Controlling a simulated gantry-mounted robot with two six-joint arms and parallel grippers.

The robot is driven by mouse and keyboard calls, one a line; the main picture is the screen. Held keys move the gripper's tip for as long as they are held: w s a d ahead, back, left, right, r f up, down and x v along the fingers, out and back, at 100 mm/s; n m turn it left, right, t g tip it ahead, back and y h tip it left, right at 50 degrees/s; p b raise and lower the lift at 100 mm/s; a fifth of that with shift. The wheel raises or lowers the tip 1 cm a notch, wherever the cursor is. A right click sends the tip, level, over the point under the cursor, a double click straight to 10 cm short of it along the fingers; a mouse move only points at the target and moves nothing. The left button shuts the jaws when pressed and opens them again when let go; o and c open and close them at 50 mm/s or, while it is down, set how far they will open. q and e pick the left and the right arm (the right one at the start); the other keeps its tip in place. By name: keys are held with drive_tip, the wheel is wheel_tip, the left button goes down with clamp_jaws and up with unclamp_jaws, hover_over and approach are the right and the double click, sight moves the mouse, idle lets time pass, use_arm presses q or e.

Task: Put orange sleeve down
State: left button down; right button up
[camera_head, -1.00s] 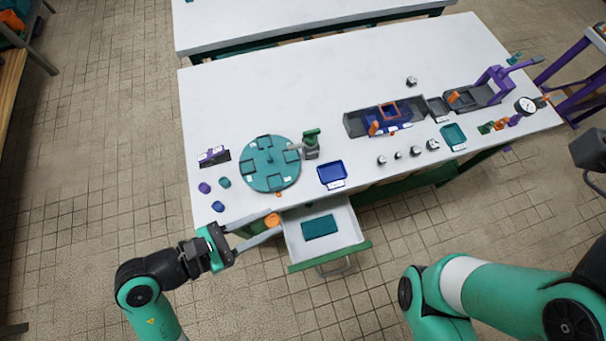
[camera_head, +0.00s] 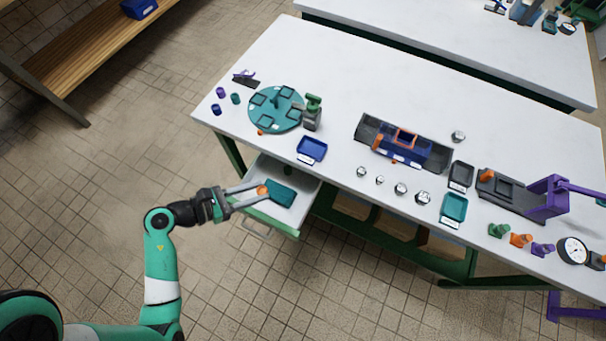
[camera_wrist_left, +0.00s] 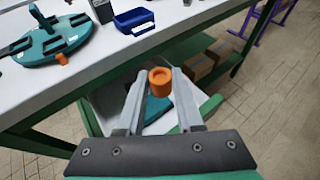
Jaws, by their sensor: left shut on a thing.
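The orange sleeve (camera_head: 263,190) is a short ring. It sits between the fingertips of my left gripper (camera_head: 259,190), which is shut on it over the open drawer (camera_head: 291,211). In the left wrist view the orange sleeve (camera_wrist_left: 160,80) shows its round hollow end, with one finger on each side. A flat teal tray (camera_head: 281,193) lies in the drawer, just beyond the sleeve. In the left wrist view the teal tray (camera_wrist_left: 156,107) is partly hidden behind the sleeve and fingers. My right gripper is not in view.
The white table (camera_head: 345,100) stands above the drawer. A teal round turntable (camera_head: 276,101), a blue tray (camera_head: 312,149) and a small orange piece (camera_head: 260,132) are near its front edge. Several metal nuts, trays and fixtures stand to the right. The drawer's front wall (camera_head: 270,221) is green.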

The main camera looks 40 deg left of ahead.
use_arm(q)
drive_tip(key=a+y, duration=0.1)
drive_tip(key=a, duration=0.3)
drive_tip(key=shift+n, duration=0.4)
drive_tip(key=w+d+f+b, duration=0.1)
drive_tip(key=w+f+b, duration=0.1)
drive_tip(key=w+f, duration=0.1)
drive_tip(key=w+d+f+b, duration=0.1)
drive_tip(key=w+f+b, duration=0.2)
drive_tip(key=w, duration=0.1)
drive_tip(key=w+d+f+b, duration=0.1)
drive_tip(key=w+f+b, duration=0.1)
drive_tip(key=w+f, duration=0.1)
drive_tip(key=shift+b+x, duration=0.4)
drive_tip(key=shift+x, duration=0.5)
drive_tip(key=b, duration=0.4)
hover_over(292, 181)
drive_tip(key=s+d, duration=0.2)
drive_tip(key=f, duration=0.4)
drive_tip(key=shift+w+a+f, duration=0.1)
drive_tip(key=shift+w+f, duration=0.05)
drive_tip(key=shift+w, duration=0.05)
drive_tip(key=shift+f, duration=0.45)
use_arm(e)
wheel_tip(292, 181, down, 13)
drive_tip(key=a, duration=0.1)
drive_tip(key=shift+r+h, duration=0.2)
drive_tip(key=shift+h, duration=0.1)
